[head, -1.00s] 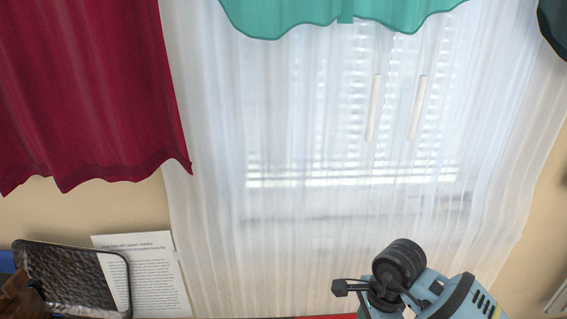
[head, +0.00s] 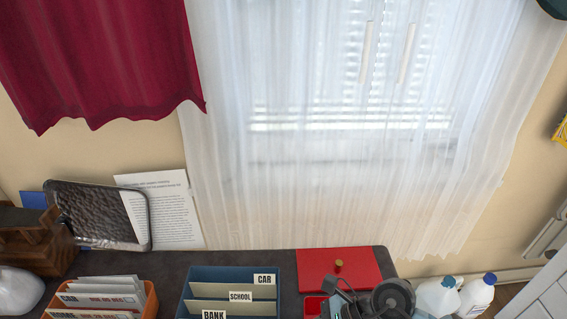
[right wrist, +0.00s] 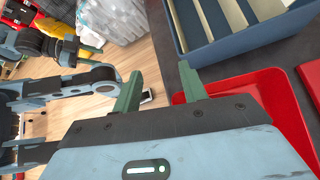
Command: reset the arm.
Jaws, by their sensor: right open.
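My right gripper (right wrist: 160,88) is open in the right wrist view, its two green fingers apart with nothing between them. It is above the table's edge, near a red tray (right wrist: 262,88) and a blue file box (right wrist: 225,45). In the head view part of my arm, with a black round joint, shows at the bottom edge; its fingers cannot be made out there.
The dark table (head: 165,268) holds an orange file box (head: 150,300), the blue file box (head: 192,285) and a red lid (head: 340,262) with a knob. White bottles (head: 476,295) stand at right. Wooden floor (right wrist: 100,110) shows beside the table.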

